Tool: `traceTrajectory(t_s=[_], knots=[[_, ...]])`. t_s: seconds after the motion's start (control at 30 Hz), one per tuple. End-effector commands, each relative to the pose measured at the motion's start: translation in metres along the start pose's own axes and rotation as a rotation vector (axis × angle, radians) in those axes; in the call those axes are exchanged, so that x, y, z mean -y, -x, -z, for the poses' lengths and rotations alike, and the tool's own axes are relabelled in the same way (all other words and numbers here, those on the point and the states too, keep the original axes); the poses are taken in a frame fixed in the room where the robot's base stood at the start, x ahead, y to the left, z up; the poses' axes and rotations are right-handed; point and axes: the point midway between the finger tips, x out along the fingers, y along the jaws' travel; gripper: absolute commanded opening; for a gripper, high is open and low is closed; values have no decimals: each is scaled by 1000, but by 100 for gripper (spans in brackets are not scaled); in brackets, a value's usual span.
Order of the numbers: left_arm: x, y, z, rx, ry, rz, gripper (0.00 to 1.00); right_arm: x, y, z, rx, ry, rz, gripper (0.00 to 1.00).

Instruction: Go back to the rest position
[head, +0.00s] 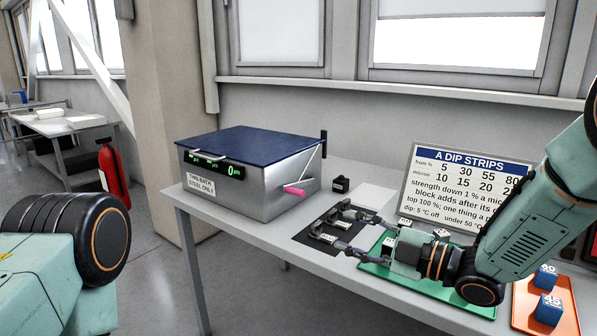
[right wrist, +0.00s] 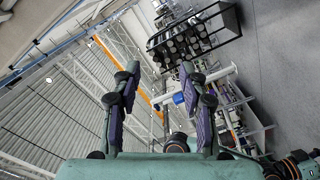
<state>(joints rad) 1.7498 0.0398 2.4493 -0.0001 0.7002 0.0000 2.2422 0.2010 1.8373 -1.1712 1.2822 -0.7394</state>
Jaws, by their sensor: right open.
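My right gripper (head: 332,221) reaches in from the right over the bench (head: 240,223), with its fingers pointing left above a black mat (head: 312,248). Its two fingers stand apart, and the right wrist view shows the open gripper (right wrist: 160,75) with nothing between them. Small pale-labelled pieces show around the fingers and wrist, partly hidden; I cannot tell whether any touches the gripper. My left arm shows only as a link at the lower left of the head view; its gripper is out of view.
A steel bath (head: 265,195) with a blue lid (head: 250,141) and pink handle stands on the bench. A green tray (head: 470,308) lies under my right arm. A sign (head: 437,155) stands behind. An orange tray (head: 560,320) with blue blocks (head: 547,309) is at right.

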Motion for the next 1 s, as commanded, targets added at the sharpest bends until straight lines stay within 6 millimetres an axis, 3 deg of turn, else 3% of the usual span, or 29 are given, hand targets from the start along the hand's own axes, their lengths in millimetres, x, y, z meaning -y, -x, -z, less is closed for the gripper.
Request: traceTrajectory(t_s=[0.23,0.37,0.47,0.57,0.7,0.87,1.0], knots=[[0,0,0,1,0,0,53,14,9,-39,211,-310,-27,43],[0,-4,0,1,0,0,53,48,24,-62,359,-513,-43,43],[0,-10,0,0,0,0,53,88,42,-78,489,-683,-53,43],[0,-17,0,0,0,0,53,139,67,-92,642,-864,-61,43],[0,-30,0,1,0,0,53,220,113,-100,877,-1105,-73,43],[0,-45,-1,1,0,0,53,309,171,-92,1147,-1321,-83,43],[0,-59,0,1,0,0,53,380,227,-70,1388,-1459,-84,43]])
